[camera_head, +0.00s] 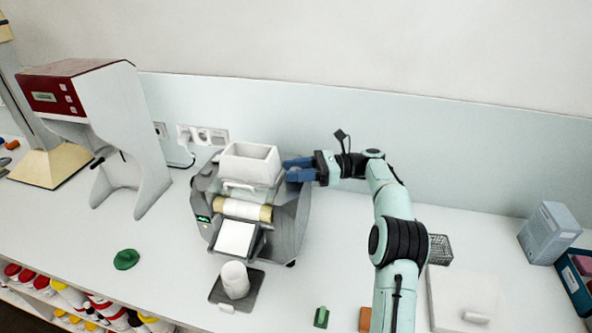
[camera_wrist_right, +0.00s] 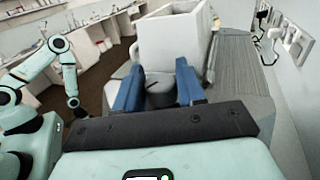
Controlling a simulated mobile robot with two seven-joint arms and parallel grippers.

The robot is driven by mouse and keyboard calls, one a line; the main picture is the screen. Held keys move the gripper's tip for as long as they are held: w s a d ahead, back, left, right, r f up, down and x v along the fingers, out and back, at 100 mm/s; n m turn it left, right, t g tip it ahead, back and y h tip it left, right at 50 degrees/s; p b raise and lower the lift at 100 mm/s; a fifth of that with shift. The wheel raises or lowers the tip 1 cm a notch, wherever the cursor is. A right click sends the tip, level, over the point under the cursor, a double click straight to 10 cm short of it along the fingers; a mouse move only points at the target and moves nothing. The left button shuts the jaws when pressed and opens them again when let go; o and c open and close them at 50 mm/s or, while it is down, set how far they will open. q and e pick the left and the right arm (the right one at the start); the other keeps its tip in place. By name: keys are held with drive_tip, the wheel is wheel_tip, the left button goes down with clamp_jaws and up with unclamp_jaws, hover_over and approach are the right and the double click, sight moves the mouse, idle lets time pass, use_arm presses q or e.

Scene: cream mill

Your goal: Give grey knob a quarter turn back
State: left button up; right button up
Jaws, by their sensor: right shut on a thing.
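The grey mill (camera_head: 286,221) stands on the bench, with a white hopper (camera_head: 249,165) on top. My right gripper (camera_head: 298,169) is at the mill's upper right side, beside the hopper. In the right wrist view its two blue fingers (camera_wrist_right: 160,90) are shut on the grey knob (camera_wrist_right: 161,94), one finger on each side. A dark mark shows on the knob's top. In the head view the knob is hidden by the fingers.
A white jar (camera_head: 235,280) stands on a dark plate in front of the mill. A red and white machine (camera_head: 122,122) stands at the left, and a green lump (camera_head: 126,259) lies near it. Wall sockets (camera_head: 203,135) are behind. The bench right of my arm holds a wire basket (camera_head: 440,249).

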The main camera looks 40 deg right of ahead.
drive_tip(key=shift+r+n+g+y, duration=0.1)
drive_tip(key=shift+n+g+y, duration=0.6)
drive_tip(key=shift+n+g, duration=0.7)
drive_tip(key=o, duration=0.7)
drive_tip(key=shift+g, duration=0.4)
drive_tip(key=shift+c, duration=0.2)
drive_tip(key=shift+a, duration=0.1)
drive_tip(key=shift+m+t+h, duration=0.4)
drive_tip(key=shift+m+t, duration=0.5)
drive_tip(key=shift+t, duration=0.2)
